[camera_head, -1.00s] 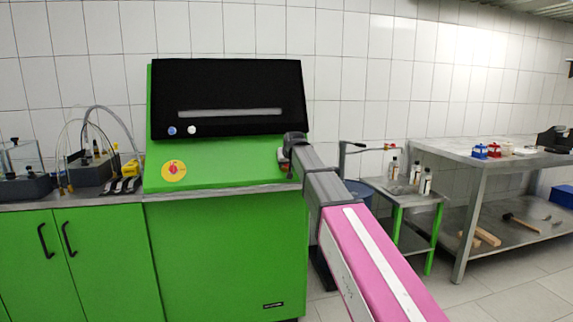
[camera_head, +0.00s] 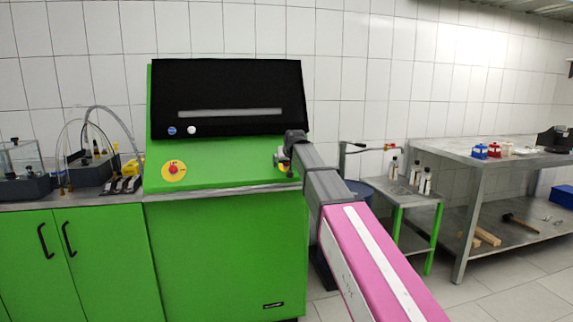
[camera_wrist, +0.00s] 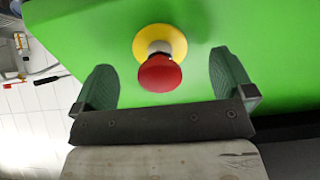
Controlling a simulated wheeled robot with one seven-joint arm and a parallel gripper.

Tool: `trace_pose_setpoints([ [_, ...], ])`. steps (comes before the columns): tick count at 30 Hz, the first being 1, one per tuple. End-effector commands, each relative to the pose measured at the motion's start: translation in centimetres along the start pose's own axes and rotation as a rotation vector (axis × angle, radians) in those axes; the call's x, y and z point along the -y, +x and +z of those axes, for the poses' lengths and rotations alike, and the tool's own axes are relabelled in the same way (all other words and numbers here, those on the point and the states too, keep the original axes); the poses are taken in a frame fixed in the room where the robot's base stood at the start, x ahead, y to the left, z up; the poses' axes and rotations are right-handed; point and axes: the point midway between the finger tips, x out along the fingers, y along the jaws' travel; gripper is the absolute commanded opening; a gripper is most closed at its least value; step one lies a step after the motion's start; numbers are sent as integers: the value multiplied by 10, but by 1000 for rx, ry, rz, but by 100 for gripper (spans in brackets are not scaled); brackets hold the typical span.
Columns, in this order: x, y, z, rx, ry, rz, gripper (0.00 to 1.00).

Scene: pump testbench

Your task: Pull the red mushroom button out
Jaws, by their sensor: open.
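The red mushroom button (camera_wrist: 160,74) shows in the wrist view, with a pale grey stem between its red cap and a round yellow plate (camera_wrist: 176,43) on the green panel. My gripper (camera_wrist: 160,62) is open, with one dark green finger on each side of the button. A clear gap shows between each finger and the red cap, so neither touches it. In the head view my gripper (camera_head: 285,160) is at the right end of the green sloped panel. It hides most of the button there; a bit of the yellow plate (camera_head: 281,169) shows beside it.
A yellow disc with a red knob (camera_head: 173,170) is on the left of the same panel. A black display (camera_head: 230,95) rises above it. A small side table with bottles (camera_head: 425,184) and a steel bench (camera_head: 480,160) stand to the right.

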Motion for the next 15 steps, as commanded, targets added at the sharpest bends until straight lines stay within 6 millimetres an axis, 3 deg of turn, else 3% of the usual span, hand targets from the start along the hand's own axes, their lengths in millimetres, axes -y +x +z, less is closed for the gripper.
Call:
trace_pose_setpoints([
  [15,0,-36,1,-1,0,0,100],
])
